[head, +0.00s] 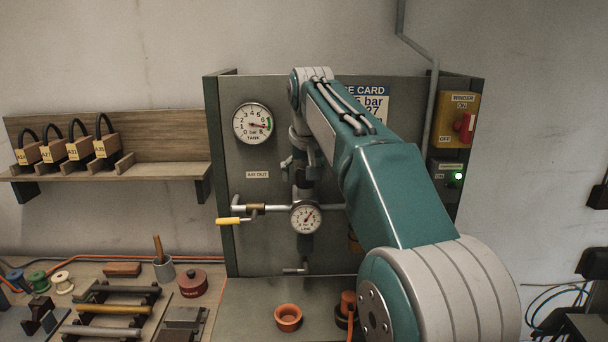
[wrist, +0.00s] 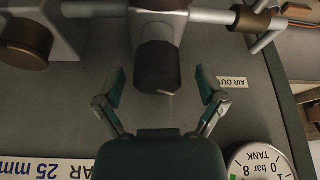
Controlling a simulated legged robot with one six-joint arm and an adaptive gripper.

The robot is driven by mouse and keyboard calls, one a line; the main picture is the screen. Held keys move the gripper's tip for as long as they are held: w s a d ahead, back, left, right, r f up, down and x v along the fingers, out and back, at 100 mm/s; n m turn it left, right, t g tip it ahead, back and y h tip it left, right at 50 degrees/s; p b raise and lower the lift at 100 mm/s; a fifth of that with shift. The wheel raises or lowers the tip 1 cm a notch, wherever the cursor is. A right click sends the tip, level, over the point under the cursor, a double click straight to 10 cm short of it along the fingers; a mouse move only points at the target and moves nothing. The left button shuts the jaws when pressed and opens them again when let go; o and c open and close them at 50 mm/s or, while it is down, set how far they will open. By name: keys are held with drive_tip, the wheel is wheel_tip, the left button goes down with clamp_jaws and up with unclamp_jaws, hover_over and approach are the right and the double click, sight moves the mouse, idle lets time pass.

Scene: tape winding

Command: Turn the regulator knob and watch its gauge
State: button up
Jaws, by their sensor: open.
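The regulator knob (wrist: 157,66) is a dark ribbed cylinder under a metal body, seen upside down in the wrist view. My gripper (wrist: 161,88) is open, with one finger on each side of the knob's free end and visible gaps to both. In the head view my gripper (head: 303,168) is above the line gauge, and the arm partly hides that area. The line gauge (head: 306,217) is a round white dial below it, its needle pointing up and right; its exact reading is too small to tell. The wrist view does not show this dial.
The tank gauge (head: 253,123) is at the panel's upper left, needle pointing right. A yellow-handled valve lever (head: 233,221) sticks out left of the pipe. An orange cup (head: 288,318) stands on the bench below. The winder switch box (head: 458,121) is at right. My arm covers part of a card.

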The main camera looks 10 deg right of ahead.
drive_tip(key=shift+r, duration=0.1)
drive_tip(key=v, duration=1.1)
drive_tip(key=shift+r, duration=0.35)
drive_tip(key=shift+s, duration=0.25)
idle(1.4)
drive_tip(key=s+f+t, duration=0.1)
drive_tip(key=s+f, duration=2.7)
drive_tip(key=shift+s+d+f+n, duration=0.2)
drive_tip(key=shift+d+f+n, duration=0.1)
drive_tip(key=shift+d+n, duration=0.1)
